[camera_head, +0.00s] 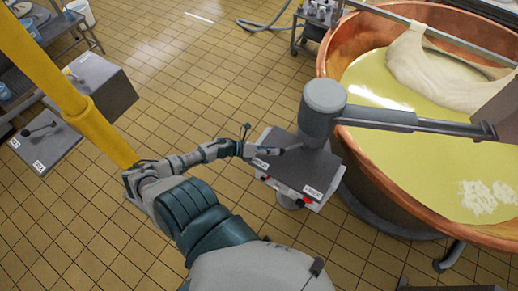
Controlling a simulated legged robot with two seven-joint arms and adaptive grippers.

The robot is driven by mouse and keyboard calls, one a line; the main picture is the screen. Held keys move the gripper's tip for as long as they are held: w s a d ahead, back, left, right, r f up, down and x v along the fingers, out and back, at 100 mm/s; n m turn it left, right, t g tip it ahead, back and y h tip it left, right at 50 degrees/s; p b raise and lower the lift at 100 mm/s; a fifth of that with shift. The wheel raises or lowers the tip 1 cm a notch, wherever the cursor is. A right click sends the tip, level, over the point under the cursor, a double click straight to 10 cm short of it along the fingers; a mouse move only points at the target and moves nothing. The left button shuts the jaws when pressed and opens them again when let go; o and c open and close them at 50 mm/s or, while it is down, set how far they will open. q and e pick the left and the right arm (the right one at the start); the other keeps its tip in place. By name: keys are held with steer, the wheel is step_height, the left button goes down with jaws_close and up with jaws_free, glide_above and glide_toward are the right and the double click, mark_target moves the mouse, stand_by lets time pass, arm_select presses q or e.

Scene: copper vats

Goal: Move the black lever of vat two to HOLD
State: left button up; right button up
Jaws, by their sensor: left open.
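A dark grey control box (296,172) stands beside the copper vat on the right, with two white labels on its top, too small to read surely. A thin dark lever (288,149) lies across the far part of its top, its free end toward the left label (260,163). My left gripper (250,142) is open at the box's far left edge, close to the lever's free end. I cannot tell whether it touches the lever. One finger sticks up; the other is partly hidden against the box. My right gripper is out of view.
The copper vat (376,165) with yellow liquid fills the right, and a grey cylinder with an arm (324,108) stands just beyond the box. A yellow post (62,85) rises at left, near a second box with a lever (40,128). Tiled floor between is clear.

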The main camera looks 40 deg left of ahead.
arm_select(q)
steer(key=v, duration=0.7)
steer(key=shift+a+f, duration=0.15)
steer(key=shift+a, duration=0.05)
steer(key=shift+s+a+r, duration=0.25)
steer(key=shift+s+a, duration=0.05)
steer(key=shift+s, duration=0.2)
